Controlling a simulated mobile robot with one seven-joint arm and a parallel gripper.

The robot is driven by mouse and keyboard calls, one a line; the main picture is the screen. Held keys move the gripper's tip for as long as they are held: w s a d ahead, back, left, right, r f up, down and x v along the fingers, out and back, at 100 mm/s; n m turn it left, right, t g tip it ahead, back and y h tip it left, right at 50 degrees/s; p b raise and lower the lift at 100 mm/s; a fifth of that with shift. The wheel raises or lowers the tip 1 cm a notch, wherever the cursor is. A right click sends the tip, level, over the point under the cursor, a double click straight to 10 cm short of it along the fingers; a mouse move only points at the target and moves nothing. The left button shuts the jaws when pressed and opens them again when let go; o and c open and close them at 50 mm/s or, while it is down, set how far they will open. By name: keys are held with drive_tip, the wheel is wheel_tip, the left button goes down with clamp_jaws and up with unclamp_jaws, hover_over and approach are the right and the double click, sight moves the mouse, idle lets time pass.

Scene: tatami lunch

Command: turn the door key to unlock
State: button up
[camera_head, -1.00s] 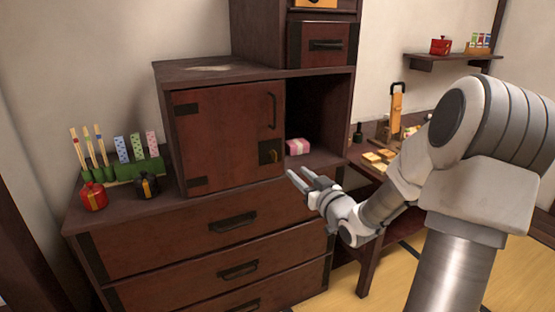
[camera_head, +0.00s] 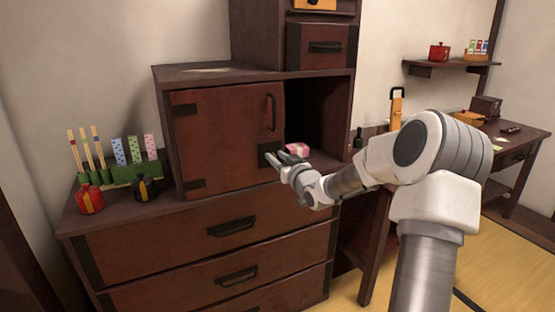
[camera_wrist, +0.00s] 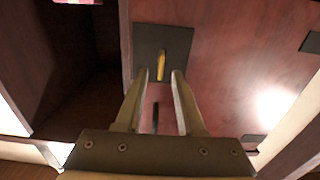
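The cabinet door (camera_head: 222,140) is closed, a reddish-brown panel with a dark handle (camera_head: 271,112) near its right edge. A dark lock plate (camera_wrist: 174,46) with a golden key (camera_wrist: 161,66) shows in the wrist view, the key pointing along the gap between my fingers. My gripper (camera_head: 272,157) is in front of the lock plate at the door's lower right corner and largely hides the plate and key in the head view. In the wrist view my gripper (camera_wrist: 153,88) is open, its two fingers apart on either side of the key's line; contact is not visible.
An open compartment right of the door holds a pink wrapped box (camera_head: 297,149). Drawers (camera_head: 231,228) lie below. A green holder (camera_head: 135,172) and small red (camera_head: 90,198) and black (camera_head: 145,187) pots stand at the left.

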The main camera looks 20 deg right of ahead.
clamp_jaws()
drive_tip(key=shift+p, duration=0.3)
drive_tip(key=shift+d+r+m+p, duration=0.1)
drive_tip(key=shift+m+p, duration=0.7)
drive_tip(key=shift+m, duration=0.3)
drive_tip(key=m+p, duration=0.2)
drive_tip(key=shift+d+m, duration=0.2)
drive_tip(key=shift+m, duration=0.1)
drive_tip(key=m+p, duration=0.2)
drive_tip(key=m, duration=0.1)
drive_tip(key=m+p, duration=0.1)
drive_tip(key=shift+d+f+m, duration=0.2)
drive_tip(key=shift+f+m, duration=0.05)
drive_tip(key=shift+m, duration=0.05)
drive_tip(key=m, duration=0.1)
drive_tip(key=m+p, duration=0.1)
drive_tip(key=m, duration=0.1)
drive_tip(key=m+p, duration=0.1)
drive_tip(key=shift+d+f, duration=0.15)
drive_tip(key=shift+f, duration=0.15)
drive_tip(key=shift+f+m+p, duration=0.15)
drive_tip(key=shift+m+p, duration=0.3)
drive_tip(key=shift+m, duration=0.7)
drive_tip(key=shift+f+m+p, duration=0.15)
drive_tip(key=shift+m+p, duration=0.25)
drive_tip(key=shift+m, duration=0.75)
